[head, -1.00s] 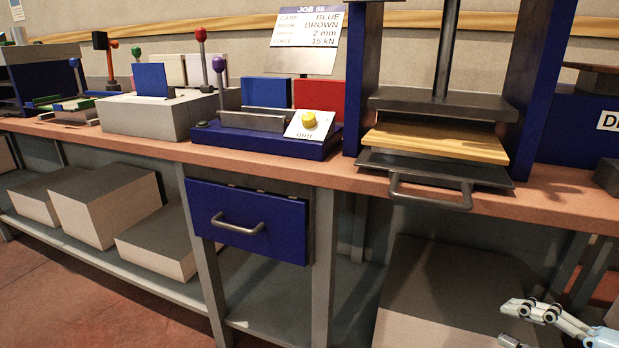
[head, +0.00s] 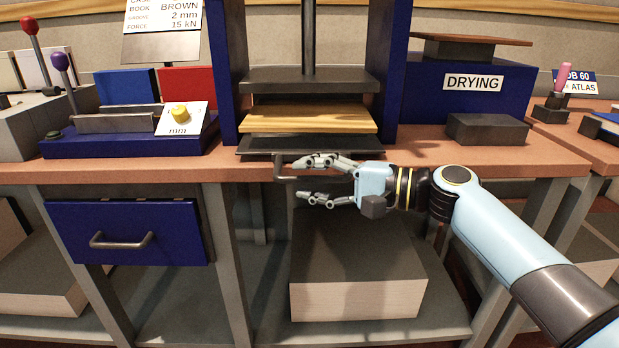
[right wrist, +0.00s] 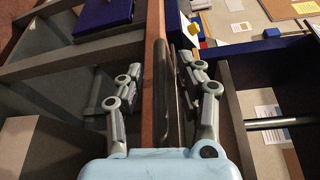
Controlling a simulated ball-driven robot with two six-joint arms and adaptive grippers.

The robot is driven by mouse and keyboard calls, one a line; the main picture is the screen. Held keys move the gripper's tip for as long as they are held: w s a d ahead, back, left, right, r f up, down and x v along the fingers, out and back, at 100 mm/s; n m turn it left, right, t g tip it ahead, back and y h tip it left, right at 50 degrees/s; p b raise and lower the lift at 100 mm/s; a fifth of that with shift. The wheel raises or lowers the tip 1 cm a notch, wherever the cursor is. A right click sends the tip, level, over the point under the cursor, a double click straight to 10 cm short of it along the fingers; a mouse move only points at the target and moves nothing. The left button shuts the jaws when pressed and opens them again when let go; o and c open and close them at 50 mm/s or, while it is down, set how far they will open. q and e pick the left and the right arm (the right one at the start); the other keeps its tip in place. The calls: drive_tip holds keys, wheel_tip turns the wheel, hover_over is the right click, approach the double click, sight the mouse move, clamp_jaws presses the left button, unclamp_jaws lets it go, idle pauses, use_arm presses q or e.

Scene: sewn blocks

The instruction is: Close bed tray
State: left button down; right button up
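The bed tray (head: 262,143) is a dark flat plate under a wooden board at the foot of the blue press. Its front edge sticks out a little past the press, over the bench top. Its grey bar handle (head: 281,172) hangs in front of the bench edge, partly hidden by my right gripper. My right gripper (head: 300,180) is open at the handle, one finger above the bar's height and one below. In the right wrist view the fingers (right wrist: 155,72) stand apart, with a dark bar (right wrist: 161,75) between them. My left gripper is out of view.
The press (head: 224,65) stands on the brown bench (head: 480,158). A blue drawer (head: 128,232) is at left below the bench, and a large dark-topped block (head: 355,300) lies on the shelf below my right gripper. A drying stand (head: 465,100) is at right.

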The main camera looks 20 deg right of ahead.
drive_tip(key=shift+w+a, duration=0.15)
clamp_jaws()
idle(0.4)
